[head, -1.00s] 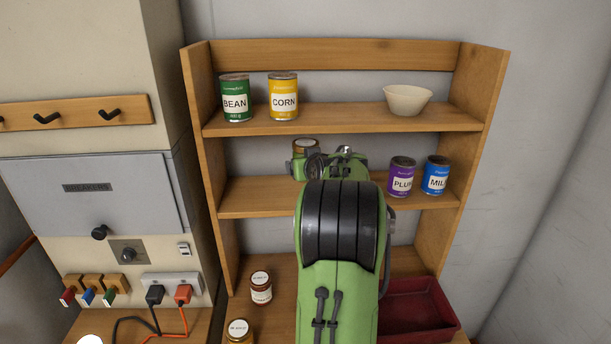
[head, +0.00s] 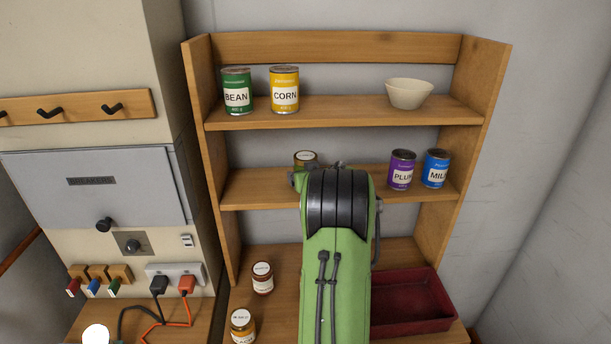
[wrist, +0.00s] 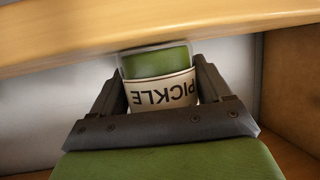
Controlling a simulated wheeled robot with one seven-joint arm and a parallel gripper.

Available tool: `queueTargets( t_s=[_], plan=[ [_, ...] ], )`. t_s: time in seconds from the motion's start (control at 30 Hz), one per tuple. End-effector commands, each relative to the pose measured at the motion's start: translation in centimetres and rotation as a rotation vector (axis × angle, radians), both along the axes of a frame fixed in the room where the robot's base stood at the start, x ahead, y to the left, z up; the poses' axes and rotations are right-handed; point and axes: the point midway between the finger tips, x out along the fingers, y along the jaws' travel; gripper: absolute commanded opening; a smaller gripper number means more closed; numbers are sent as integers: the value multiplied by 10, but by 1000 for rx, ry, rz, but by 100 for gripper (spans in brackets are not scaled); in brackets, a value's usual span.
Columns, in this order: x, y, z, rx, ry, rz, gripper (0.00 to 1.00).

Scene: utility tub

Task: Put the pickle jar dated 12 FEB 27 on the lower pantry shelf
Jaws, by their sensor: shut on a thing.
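My gripper (wrist: 160,92) is shut on a green jar (wrist: 158,62) labelled PICKLE, which looks upside down in the wrist view. In the head view, the jar's lid (head: 305,156) shows just above the lower pantry shelf (head: 255,188), left of the middle. My arm hides most of the jar and the gripper there. The writing on the lid is too small to read. In the wrist view, a wooden shelf edge (wrist: 60,43) runs close by the jar's base. I cannot tell whether the jar touches the shelf.
A purple PLUM can (head: 401,170) and a blue MILK can (head: 435,169) stand at the lower shelf's right. BEAN (head: 237,92), CORN (head: 285,90) and a bowl (head: 409,93) are above. Two lidded jars (head: 262,278) (head: 242,325) and a red tray (head: 425,325) are on the counter.

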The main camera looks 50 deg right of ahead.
Motion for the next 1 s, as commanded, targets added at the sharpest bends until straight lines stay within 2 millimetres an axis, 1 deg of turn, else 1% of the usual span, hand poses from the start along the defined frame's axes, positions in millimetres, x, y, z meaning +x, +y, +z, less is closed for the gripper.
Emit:
queueTargets(
  t_s=[0.03, 0.1, 0.17, 0.37, 0.47, 0.57, 0.8, 0.9, 1.0],
  plan=[
    [0, 0, -2, 0, 0, 0, 81],
    [0, 0, -1, 0, 0, 0, 91],
    [0, 0, -1, 0, 0, 0, 100],
    [0, 0, 0, 0, 0, 0, 100],
    [0, 0, 5, 0, 0, 0, 100],
    [-16, 11, 11, -3, -2, -3, 100],
    [-64, 49, 34, -2, -2, -2, 100],
    [-78, 59, 42, -3, -2, -3, 100],
    [-85, 66, 46, -1, -1, 0, 100]
  ],
)
